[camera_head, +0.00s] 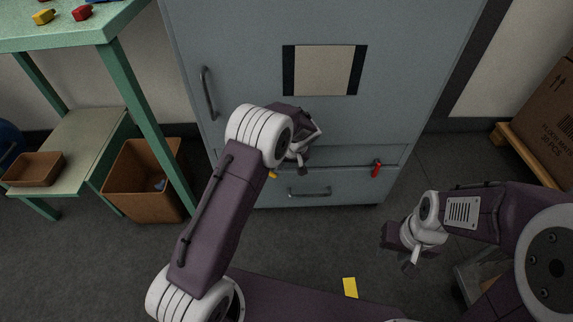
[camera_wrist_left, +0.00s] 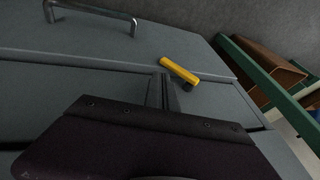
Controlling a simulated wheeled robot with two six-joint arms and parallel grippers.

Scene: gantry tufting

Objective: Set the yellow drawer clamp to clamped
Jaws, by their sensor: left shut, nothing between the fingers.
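The yellow drawer clamp (camera_wrist_left: 178,71) shows in the left wrist view as a short yellow bar on a dark pivot, lying at a slant near the drawer seam. In the head view only a small bit of the yellow clamp (camera_head: 272,174) shows below my left wrist; the rest is hidden. My left gripper (camera_wrist_left: 163,92) is shut and empty, its fingertips close beside the clamp; I cannot tell if they touch it. In the head view my left gripper (camera_head: 303,160) is in front of the cabinet's lower part. My right gripper (camera_head: 408,260) hangs away from the cabinet; its jaws are unclear.
The grey cabinet (camera_head: 240,60) has a bottom drawer with a handle (camera_head: 309,193) and a red clamp (camera_head: 376,168) at its right. A green table (camera_head: 75,35) and brown bin (camera_head: 145,195) stand left. A carton (camera_head: 545,100) stands right. A yellow piece (camera_head: 350,287) lies low in view.

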